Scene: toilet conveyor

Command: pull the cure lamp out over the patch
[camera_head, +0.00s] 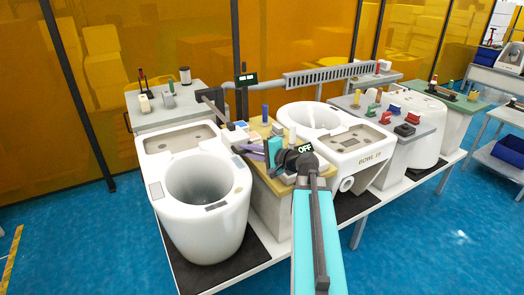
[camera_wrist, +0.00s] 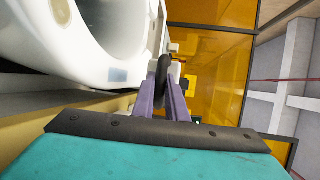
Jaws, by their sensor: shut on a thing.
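My gripper (camera_head: 246,150) has purple fingers and reaches left, beside the near white toilet bowl (camera_head: 238,215). In the wrist view its fingers (camera_wrist: 164,88) are shut on a dark rounded handle (camera_wrist: 163,68). I cannot make out clearly what the handle belongs to; the cure lamp is not plainly recognisable. A dark boxy head (camera_head: 210,98) on a grey arm stands behind the bowl and may be the lamp. A bluish patch also shows on white ceramic in the wrist view (camera_wrist: 118,75).
A wooden-topped stand (camera_head: 270,183) with small items is close under my arm. A second toilet (camera_head: 355,145) stands to its right. A small "OFF" display (camera_head: 305,148) shows beside my arm. A grey slotted rail (camera_head: 330,75) runs behind. Orange screens close off the back.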

